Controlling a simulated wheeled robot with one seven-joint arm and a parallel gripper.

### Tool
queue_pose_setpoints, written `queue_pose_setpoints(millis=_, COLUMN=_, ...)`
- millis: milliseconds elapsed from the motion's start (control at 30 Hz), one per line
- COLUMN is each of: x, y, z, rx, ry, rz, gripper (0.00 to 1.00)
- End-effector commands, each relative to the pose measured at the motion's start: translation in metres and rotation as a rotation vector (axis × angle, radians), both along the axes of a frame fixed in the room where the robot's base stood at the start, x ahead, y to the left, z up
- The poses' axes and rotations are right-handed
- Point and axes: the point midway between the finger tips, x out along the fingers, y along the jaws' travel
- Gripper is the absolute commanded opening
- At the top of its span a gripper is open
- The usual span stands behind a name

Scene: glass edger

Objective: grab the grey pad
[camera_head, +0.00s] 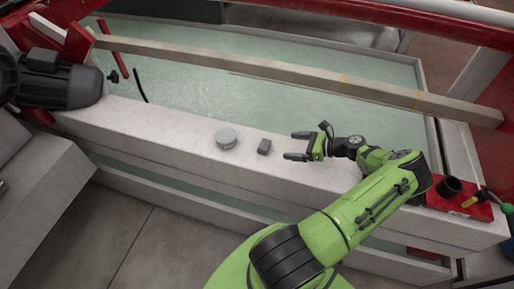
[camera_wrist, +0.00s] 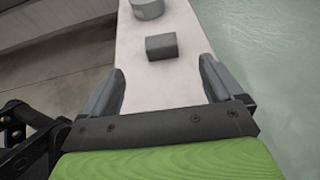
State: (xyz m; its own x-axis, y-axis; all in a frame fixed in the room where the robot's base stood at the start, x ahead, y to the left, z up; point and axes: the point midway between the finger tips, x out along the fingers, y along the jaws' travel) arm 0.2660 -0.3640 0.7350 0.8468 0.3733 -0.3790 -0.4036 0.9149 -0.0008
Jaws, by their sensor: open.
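Two grey things sit on the pale ledge (camera_head: 185,128). One is a small dark grey block-shaped pad (camera_head: 264,147); the other is a round, lighter grey disc (camera_head: 226,138) to its left. My gripper (camera_head: 290,146) is open and empty, just right of the small pad, with its fingers pointing toward it. In the wrist view the pad (camera_wrist: 161,46) lies ahead of the gap between the open fingers (camera_wrist: 158,82), apart from both. The round disc (camera_wrist: 148,9) shows beyond it, cut off by the top edge.
Greenish water or glass (camera_head: 240,90) lies behind the ledge, with a long beam (camera_head: 290,73) across it. A dark motor (camera_head: 58,80) stands at the left end. A red plate with a black cup (camera_head: 450,188) is at the right. The floor lies in front.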

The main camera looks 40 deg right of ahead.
Motion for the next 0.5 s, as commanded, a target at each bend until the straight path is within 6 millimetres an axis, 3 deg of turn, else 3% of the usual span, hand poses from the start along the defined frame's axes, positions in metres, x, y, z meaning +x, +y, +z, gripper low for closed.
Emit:
queue_pose_setpoints(millis=233, x=0.053, y=0.026, z=-0.027, rx=0.002, ry=0.002, rz=0.007, gripper=0.94)
queue_pose_setpoints(millis=500, x=0.079, y=0.036, z=-0.037, rx=-0.001, ry=0.001, rz=0.008, gripper=0.94)
